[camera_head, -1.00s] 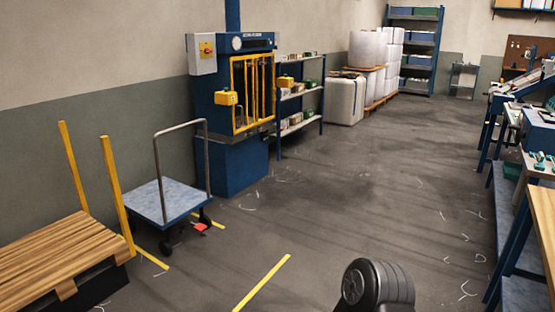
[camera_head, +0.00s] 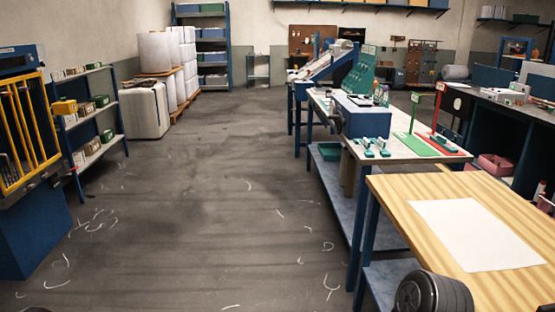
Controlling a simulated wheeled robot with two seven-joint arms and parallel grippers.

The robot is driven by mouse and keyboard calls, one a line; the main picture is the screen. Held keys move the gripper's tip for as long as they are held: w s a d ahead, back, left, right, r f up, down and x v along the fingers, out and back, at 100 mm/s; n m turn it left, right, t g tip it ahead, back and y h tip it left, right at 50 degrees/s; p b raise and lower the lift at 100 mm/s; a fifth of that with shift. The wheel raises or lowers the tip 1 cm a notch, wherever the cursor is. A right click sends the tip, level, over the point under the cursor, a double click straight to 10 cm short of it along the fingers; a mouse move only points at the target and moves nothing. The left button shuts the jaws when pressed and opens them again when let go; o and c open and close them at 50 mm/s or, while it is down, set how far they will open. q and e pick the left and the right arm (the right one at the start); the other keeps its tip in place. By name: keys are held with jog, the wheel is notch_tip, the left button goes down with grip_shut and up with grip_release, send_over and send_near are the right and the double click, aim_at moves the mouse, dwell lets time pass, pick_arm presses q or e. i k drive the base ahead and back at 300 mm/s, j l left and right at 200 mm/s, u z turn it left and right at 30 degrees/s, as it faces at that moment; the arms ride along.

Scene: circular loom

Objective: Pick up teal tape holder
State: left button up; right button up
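Small teal items (camera_head: 369,148) lie at the near left end of the white-topped workbench (camera_head: 405,150), in front of a blue box-shaped unit (camera_head: 362,118). They may be tape holders, but they are too small to tell for sure. Neither gripper shows in the head view. Only a dark rounded part of my own body shows at the bottom right, over the near edge of the wooden table.
A wooden table (camera_head: 395,205) with a white sheet (camera_head: 476,234) stands near right. Green and red mats lie on the workbench behind it. A blue press (camera_head: 35,215) and a shelf (camera_head: 97,130) stand left. The floor aisle (camera_head: 220,200) between is open, with scattered pale scraps.

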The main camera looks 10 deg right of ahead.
aim_at(380, 143)
jog(key=i+z, duration=0.15)
jog(key=i, duration=1.05)
jog(key=i+j+z, duration=0.1)
jog(key=i, duration=1.1)
jog(key=i+j+z, duration=0.25)
jog(key=i, duration=0.25)
jog(key=i+j+z, duration=0.2)
jog(key=i, duration=0.3)
jog(key=j, duration=0.1)
